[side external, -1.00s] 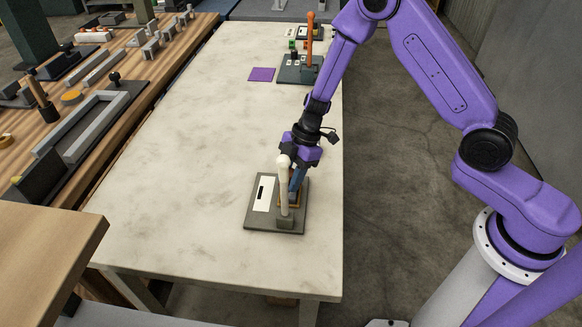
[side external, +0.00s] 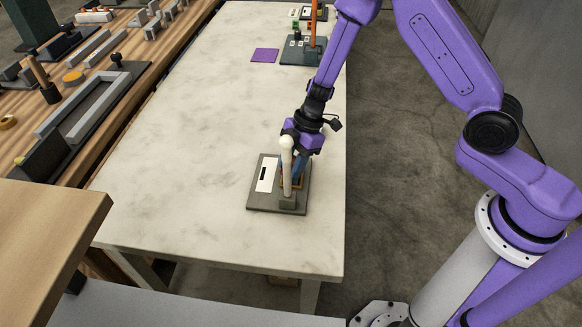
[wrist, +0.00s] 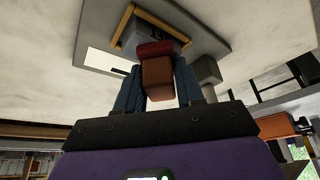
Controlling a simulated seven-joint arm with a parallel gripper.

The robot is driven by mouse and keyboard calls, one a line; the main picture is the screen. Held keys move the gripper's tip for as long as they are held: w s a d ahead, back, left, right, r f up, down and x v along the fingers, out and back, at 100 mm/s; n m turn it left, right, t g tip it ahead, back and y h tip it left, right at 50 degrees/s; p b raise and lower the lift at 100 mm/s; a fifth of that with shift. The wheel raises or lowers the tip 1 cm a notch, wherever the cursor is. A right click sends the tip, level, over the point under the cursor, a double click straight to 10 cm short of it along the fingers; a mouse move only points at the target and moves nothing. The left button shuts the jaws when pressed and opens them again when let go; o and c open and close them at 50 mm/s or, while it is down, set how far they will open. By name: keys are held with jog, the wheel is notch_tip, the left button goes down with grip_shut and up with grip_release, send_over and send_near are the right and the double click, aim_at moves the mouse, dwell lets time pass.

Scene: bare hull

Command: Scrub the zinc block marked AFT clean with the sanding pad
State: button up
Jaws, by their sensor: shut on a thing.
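My gripper (wrist: 158,88) is shut on the sanding pad (wrist: 157,78), a brown block with a red layer at its far end. In the wrist view the red end is at the grey zinc block (wrist: 176,44), which sits inside a yellow-tan frame; whether they touch is hard to tell. The block's grey base plate (side external: 260,202) lies near the front of the table, bearing a white label (side external: 266,173) with a dark mark, too small to read. In the side view my gripper (side external: 297,172) is low over the plate, behind a pale round-topped post, and the pad is mostly hidden.
The pale post (side external: 286,165) stands on the plate close beside my fingers. A purple square (side external: 264,55) and a second dark plate (side external: 292,58) with an orange post lie farther back. The table's left and middle are clear. A wooden bench (side external: 100,95) with fixtures runs along the left.

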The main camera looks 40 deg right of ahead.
jog(key=w+d, duration=0.3)
notch_tip(320, 180, up, 8)
dwell(0.7)
dwell(0.5)
